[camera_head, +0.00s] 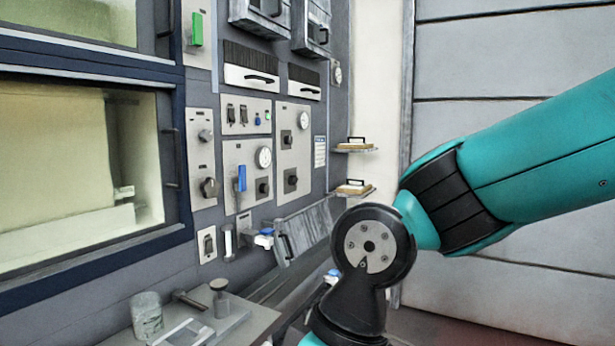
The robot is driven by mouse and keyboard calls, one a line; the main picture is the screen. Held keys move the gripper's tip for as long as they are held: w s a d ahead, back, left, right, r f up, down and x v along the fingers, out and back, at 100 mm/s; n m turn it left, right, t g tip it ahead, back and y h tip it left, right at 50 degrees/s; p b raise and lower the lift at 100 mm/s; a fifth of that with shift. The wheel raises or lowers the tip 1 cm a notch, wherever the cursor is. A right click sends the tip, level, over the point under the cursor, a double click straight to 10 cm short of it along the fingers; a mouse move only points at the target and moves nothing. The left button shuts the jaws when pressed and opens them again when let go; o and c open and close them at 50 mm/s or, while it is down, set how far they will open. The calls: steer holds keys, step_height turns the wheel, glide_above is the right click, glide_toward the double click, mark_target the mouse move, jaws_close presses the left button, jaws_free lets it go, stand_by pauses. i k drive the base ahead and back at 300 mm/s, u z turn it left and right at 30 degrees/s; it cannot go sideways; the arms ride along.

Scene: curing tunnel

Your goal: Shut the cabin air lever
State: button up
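A blue lever handle (241,178) stands roughly upright on a light panel (233,205) in the middle of the control wall, left of a round gauge (264,157). A green lever handle (197,28), also upright, is on a separate panel higher up at the left. The labels are too small to read, so I cannot tell which one is the cabin air lever. My teal arm (540,150) comes in from the right, with its black joint in front of the wall's lower right part. My gripper is not in view.
Knobs, switches and drawers with black handles cover the wall. A windowed chamber (185,215) is at the left. A shelf (255,322) holding a grey cylinder (147,314) and other items juts out below. Two small ledges (354,148) (352,193) stick out near my arm.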

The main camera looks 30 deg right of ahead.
mark_target(242, 186)
steer(key=z, duration=0.4)
steer(key=i, duration=0.85)
steer(key=z, duration=0.3)
